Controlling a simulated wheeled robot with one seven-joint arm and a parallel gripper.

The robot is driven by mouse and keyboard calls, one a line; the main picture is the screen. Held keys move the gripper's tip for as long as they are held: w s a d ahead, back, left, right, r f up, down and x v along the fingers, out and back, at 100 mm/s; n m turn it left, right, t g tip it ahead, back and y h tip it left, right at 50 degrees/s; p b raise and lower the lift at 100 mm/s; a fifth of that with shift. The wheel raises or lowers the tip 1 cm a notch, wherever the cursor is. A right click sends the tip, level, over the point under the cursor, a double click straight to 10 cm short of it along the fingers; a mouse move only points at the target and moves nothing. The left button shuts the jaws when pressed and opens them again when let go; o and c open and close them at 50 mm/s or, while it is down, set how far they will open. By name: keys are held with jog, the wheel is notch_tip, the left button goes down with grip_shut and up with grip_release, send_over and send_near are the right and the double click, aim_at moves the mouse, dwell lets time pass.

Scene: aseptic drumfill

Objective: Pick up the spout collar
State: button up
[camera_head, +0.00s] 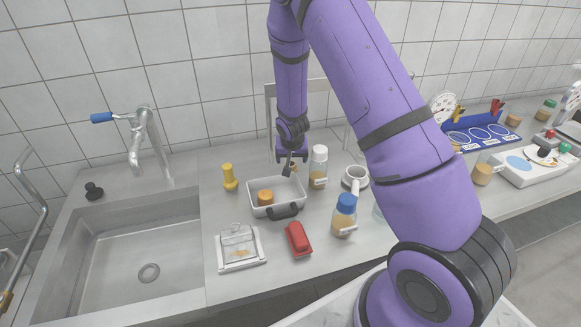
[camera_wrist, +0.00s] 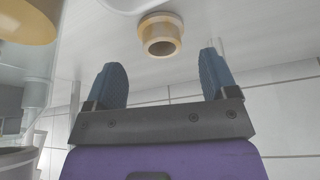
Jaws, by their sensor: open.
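The spout collar (camera_wrist: 160,36) shows in the wrist view as a short tan and cream ring with a round opening, on the pale counter. It is near the edge of a white tray. My gripper (camera_wrist: 161,76) is open, with its two blue-grey fingers apart. The collar appears ahead of the fingertips, roughly centred between them, with nothing held. In the head view my gripper (camera_head: 288,168) points down at the back edge of the grey tray (camera_head: 262,208). The collar is mostly hidden there.
A white-capped bottle (camera_head: 318,168) stands close to the right of my gripper. A blue-capped bottle (camera_head: 344,215), white ringed cup (camera_head: 355,178), red object (camera_head: 298,238) and yellow object (camera_head: 229,177) stand around the tray. A sink (camera_head: 140,250) lies left; the tiled wall is behind.

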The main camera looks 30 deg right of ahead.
aim_at(291, 162)
jog(key=shift+x, duration=1.75)
jog(key=shift+a, duration=0.15)
jog(key=shift+c, duration=0.4)
jog(key=c, duration=0.9)
